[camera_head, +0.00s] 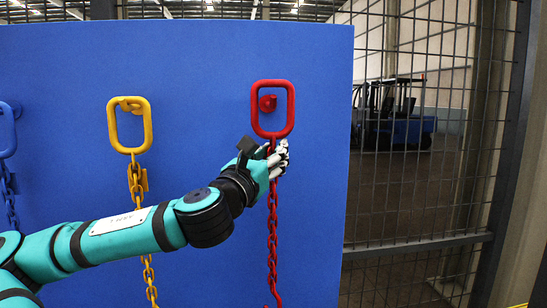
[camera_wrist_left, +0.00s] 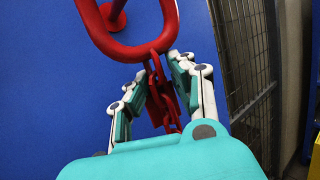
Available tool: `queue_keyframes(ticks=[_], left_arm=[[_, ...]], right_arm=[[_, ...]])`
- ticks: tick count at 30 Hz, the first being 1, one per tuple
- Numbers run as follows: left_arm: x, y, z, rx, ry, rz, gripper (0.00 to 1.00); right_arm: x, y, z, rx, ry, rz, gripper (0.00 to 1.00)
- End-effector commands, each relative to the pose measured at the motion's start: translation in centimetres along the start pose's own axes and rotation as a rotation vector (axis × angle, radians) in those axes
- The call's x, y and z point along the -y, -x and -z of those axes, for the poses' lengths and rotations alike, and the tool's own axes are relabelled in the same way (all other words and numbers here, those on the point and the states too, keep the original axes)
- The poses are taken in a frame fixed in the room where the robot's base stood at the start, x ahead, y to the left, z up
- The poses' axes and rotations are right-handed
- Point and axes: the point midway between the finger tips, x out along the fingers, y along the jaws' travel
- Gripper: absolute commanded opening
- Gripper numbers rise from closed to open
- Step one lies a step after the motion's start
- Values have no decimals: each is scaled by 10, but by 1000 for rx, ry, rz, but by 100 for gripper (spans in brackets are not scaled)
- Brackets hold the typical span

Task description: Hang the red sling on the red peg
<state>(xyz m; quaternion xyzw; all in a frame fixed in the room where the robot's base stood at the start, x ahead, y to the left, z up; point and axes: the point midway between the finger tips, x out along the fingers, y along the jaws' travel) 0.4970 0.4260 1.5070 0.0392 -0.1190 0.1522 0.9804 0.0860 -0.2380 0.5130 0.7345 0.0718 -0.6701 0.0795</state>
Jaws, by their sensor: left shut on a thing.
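The red sling (camera_head: 288,123) has a rounded oblong ring at the top and a chain that hangs down to a hook at the lower picture edge. The red peg (camera_head: 267,103) on the blue board shows inside the ring's opening, below its top bar. I cannot tell whether the ring is fully over the peg's end. In the left wrist view the ring (camera_wrist_left: 135,50) is close, with the peg (camera_wrist_left: 115,12) showing in its opening. My left gripper (camera_head: 277,160) is shut on the red chain just below the ring. Its fingers (camera_wrist_left: 153,92) stand on both sides of the links. My right gripper is not in view.
A yellow sling (camera_head: 148,128) hangs on a yellow peg to the left, behind my left arm. A blue sling (camera_head: 8,150) is at the far left edge. The blue board (camera_head: 205,60) ends right of the red sling. Beyond it stand a mesh fence (camera_head: 440,200) and a forklift (camera_head: 400,125).

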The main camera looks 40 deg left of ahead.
Motion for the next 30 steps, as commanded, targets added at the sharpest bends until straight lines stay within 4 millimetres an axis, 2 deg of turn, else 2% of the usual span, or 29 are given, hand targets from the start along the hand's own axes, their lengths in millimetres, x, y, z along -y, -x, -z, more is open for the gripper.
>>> queue_keyframes(ticks=[15, 30], left_arm=[[-10, -11, 17, 4, -1, -1, 0], [-11, -11, 19, 5, -1, -1, 0]], right_arm=[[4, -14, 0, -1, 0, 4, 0], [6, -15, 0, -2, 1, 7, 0]])
